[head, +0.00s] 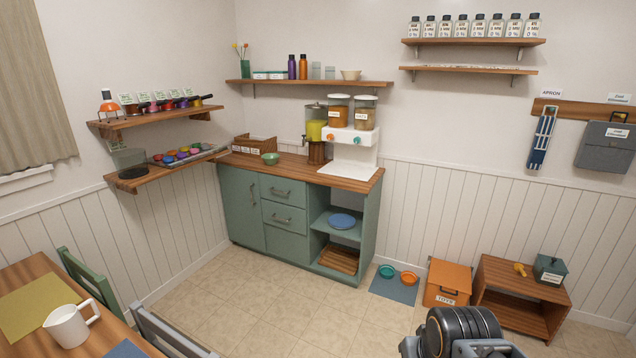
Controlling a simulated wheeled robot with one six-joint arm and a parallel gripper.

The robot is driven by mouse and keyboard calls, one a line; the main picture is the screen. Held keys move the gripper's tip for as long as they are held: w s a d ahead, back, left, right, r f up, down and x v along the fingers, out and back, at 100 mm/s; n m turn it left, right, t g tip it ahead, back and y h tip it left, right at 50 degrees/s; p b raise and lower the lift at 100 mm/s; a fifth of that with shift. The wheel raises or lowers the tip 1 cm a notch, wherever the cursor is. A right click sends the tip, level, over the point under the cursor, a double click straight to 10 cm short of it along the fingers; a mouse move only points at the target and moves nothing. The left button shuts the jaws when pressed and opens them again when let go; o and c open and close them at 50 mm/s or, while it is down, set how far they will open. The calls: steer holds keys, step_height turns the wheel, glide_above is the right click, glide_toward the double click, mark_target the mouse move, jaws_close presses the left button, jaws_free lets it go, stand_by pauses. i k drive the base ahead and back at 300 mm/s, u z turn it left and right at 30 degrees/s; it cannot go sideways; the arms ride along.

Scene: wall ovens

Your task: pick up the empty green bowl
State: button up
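A small green bowl (270,158) stands upright on the wooden top of the green cabinet (300,171), near its front edge. Its inside is too small to read clearly, so I cannot tell if it is empty. A teal-green bowl (386,271) sits on a blue-grey mat (394,289) on the floor, beside an orange bowl (409,278). I cannot make out its contents for certain either. Only a dark part of my arm shows at the bottom right, well apart from both bowls. My gripper's fingers are not in view.
On the cabinet top, a wooden box (254,146) is behind the green bowl and a white dispenser (349,147) is to its right. A table (77,350) with chairs fills the lower left. An orange toy box (447,283) stands right of the mat. The middle floor is clear.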

mark_target(271, 160)
steer(key=u, duration=0.15)
steer(key=i, duration=2.45)
steer(key=u, duration=1.25)
steer(key=i, duration=2.15)
steer(key=u, duration=0.8)
